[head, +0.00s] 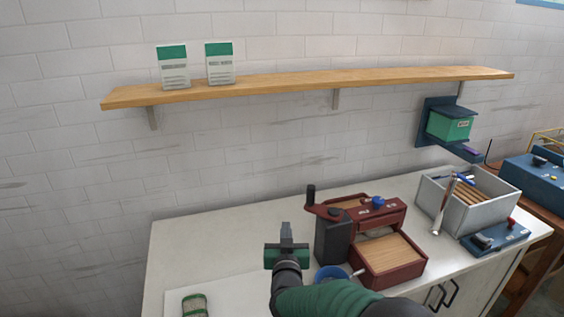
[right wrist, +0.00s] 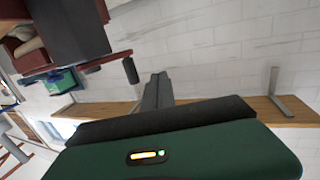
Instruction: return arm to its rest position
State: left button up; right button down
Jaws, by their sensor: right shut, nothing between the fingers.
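My right gripper (head: 287,233) is above the white table, left of the dark red machine, with its fingers shut and nothing held. In the right wrist view its closed fingers (right wrist: 157,92) point toward the wall and shelf, and the picture is turned. My green and dark right arm comes in from the bottom of the head view. A wool skein (head: 194,305), green and pale, lies on the table at the lower left, partly cut off by the frame edge.
The dark red machine (head: 392,268) with its crank stands right of my gripper. A blue cup (head: 330,273) is close to my arm. A grey box (head: 470,212) and blue device (head: 497,237) sit farther right. A wooden shelf (head: 290,82) holds two cartons. The table's left back is clear.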

jog(key=s+d+f+g, duration=0.4)
jog(key=s+d+g, duration=0.1)
jog(key=s, duration=0.7)
jog(key=s+d+f+g, duration=0.4)
jog(key=s+d, duration=0.4)
jog(key=s, duration=0.3)
jog(key=s+d+f+g, duration=0.5)
jog(key=s+d, duration=0.1)
jog(key=s, duration=0.6)
jog(key=shift+s+d+f+g+p, duration=0.15)
jog(key=shift+s+f+g+p, duration=0.15)
jog(key=shift+s+f+p, duration=0.05)
jog(key=c, duration=2.2)
grip_release()
